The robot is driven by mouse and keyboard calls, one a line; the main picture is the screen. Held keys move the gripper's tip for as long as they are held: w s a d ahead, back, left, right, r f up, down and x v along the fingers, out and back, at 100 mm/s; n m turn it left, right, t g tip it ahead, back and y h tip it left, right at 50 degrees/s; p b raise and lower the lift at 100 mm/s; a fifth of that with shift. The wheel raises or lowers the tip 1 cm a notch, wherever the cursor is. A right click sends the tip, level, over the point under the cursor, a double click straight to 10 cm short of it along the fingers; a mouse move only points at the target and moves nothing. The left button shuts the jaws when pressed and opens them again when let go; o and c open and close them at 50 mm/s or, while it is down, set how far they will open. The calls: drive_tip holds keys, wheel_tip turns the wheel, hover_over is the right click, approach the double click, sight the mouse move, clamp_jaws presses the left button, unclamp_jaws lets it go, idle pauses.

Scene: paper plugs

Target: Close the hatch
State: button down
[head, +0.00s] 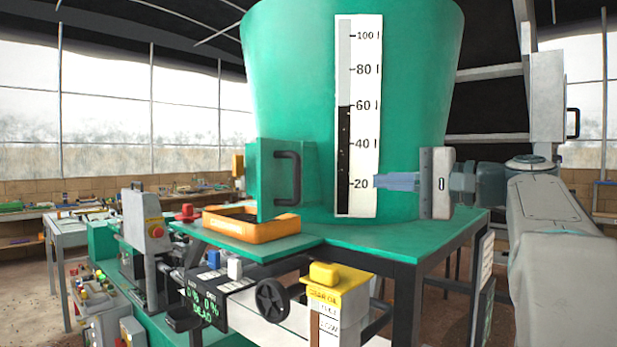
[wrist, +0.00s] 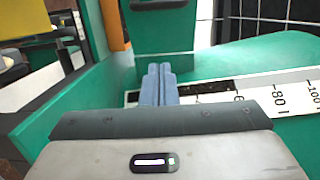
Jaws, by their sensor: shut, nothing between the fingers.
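The hatch (head: 266,187) is a green panel with a black bar handle (head: 287,178) on the lower left of the big green tank (head: 290,70). It appears to stand out from the tank wall; how far is hard to tell. In the wrist view the hatch (wrist: 165,35) shows at the top, beyond the fingertips, with part of its handle at the upper edge. My gripper (head: 378,181) is shut and empty, in front of the tank's gauge, to the right of the hatch and apart from it. Its blue-grey fingers (wrist: 158,72) lie together in the wrist view.
A white level gauge (head: 358,120) runs up the tank. An orange open tray (head: 235,228) sits on the green bench (head: 420,228) just below and left of the hatch. A yellow-topped box (head: 335,275) stands at the front. Clear space lies between fingertips and hatch.

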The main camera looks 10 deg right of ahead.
drive_tip(key=p, duration=0.3)
approach(295, 178)
drive_tip(key=w+a, duration=0.2)
drive_tip(key=w, duration=0.4)
drive_tip(key=shift+a+f, duration=0.1)
drive_tip(key=shift+a, duration=0.3)
